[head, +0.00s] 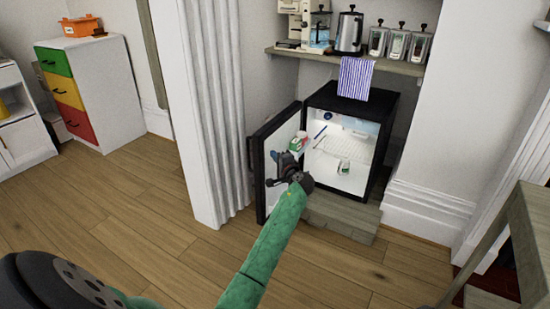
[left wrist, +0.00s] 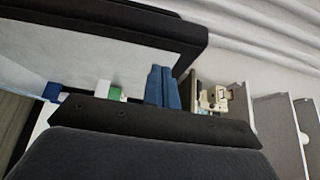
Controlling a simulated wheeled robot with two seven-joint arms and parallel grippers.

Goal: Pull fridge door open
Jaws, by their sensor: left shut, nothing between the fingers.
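The small black fridge (head: 378,118) stands on a low wooden step in the alcove, its lit white interior visible. Its door (head: 259,185) is swung wide open to the left. My left gripper (head: 284,160) is shut and empty, in front of the door's white inner side; contact cannot be told. In the left wrist view, its blue fingers (left wrist: 162,88) are together, with the door's dark edge and pale panel (left wrist: 85,50) behind. My right gripper is not in view.
A green-and-white carton (head: 298,141) is near the door's inner side. A striped cloth (head: 356,78) hangs from the shelf (head: 400,66) above the fridge. A white fluted column (head: 212,110) stands left of the door. A wooden piece of furniture (head: 500,245) is at right. Floor in front is clear.

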